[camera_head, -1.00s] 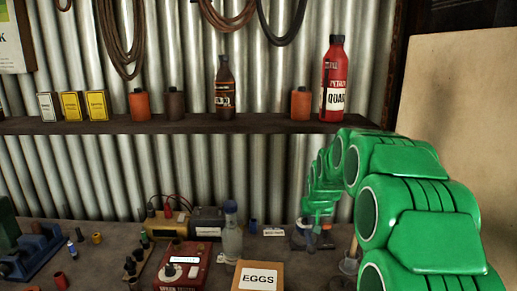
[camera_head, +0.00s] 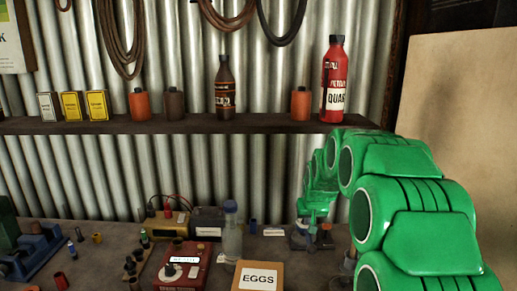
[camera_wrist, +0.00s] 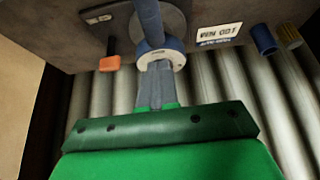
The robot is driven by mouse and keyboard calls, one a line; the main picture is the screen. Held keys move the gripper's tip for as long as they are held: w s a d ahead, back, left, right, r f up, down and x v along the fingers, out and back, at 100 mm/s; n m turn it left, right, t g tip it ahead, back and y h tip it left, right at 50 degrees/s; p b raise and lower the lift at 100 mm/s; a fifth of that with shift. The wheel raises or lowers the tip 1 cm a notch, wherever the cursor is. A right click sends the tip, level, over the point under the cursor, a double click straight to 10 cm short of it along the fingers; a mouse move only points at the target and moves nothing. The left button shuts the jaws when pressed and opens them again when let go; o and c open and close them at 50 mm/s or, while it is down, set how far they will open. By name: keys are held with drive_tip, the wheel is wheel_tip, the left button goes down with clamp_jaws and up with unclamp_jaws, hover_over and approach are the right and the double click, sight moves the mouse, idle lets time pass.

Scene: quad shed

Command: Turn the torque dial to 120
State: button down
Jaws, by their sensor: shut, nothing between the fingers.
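In the wrist view a pale ring with small dark marks (camera_wrist: 160,60) sits on a blue shaft (camera_wrist: 150,22) above a round grey base; it looks like the torque dial. Its numbers are too small to read, so its setting cannot be told. My gripper (camera_wrist: 156,76) is shut and empty, its grey fingertips right at the ring's near edge. Whether they touch it I cannot tell. In the head view my gripper (camera_head: 311,222) points down over the grey tool (camera_head: 300,241) at the back of the bench; the dial there is too small to make out.
An orange-handled part (camera_wrist: 109,63) lies left of the ring in the wrist view. A label plate (camera_wrist: 216,34) and a blue cylinder (camera_wrist: 264,39) are to its right. In the head view a bottle (camera_head: 232,235), an egg box (camera_head: 258,276) and a red dial box (camera_head: 183,268) stand left.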

drive_tip(key=shift+w+a, duration=0.15)
drive_tip(key=shift+a, duration=0.4)
idle(0.5)
drive_tip(key=shift+s+a, duration=0.1)
drive_tip(key=shift+s, duration=0.3)
wheel_tip(320, 180, up, 6)
idle(0.5)
wheel_tip(320, 180, down, 6)
drive_tip(key=d, duration=0.2)
drive_tip(key=shift+w+d, duration=0.25)
drive_tip(key=shift+w, duration=0.1)
idle(0.8)
